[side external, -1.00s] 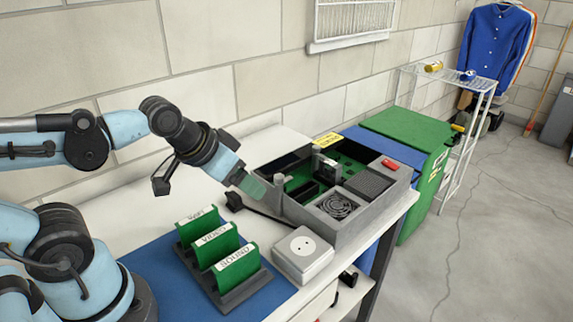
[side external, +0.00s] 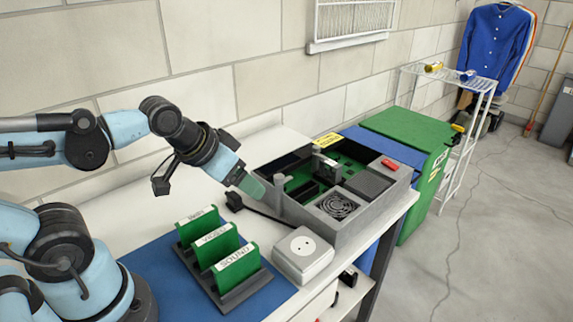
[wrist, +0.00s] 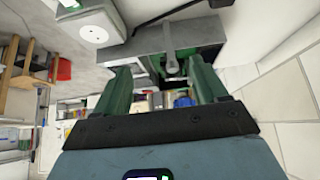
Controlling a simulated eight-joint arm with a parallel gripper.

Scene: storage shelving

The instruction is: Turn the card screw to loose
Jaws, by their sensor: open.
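The open grey computer case (side external: 338,229) sits on the bench, with a green board (side external: 349,160) inside and a small upright grey bracket (side external: 324,168) near its middle. I cannot make out the card screw for certain. In the wrist view a small rounded grey part (wrist: 172,66) shows on the case between my fingers; I cannot tell whether it is the screw. My gripper (side external: 253,188) is open and empty, tilted down just left of the case and apart from it. Its two green fingers stand spread in the wrist view (wrist: 160,80).
A dark rack (side external: 240,292) with three labelled green cards (side external: 217,243) stands on a blue mat in front. A white socket box (side external: 303,254) is beside the case, which also shows in the wrist view. A dark cable lies by the case. The wall is behind.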

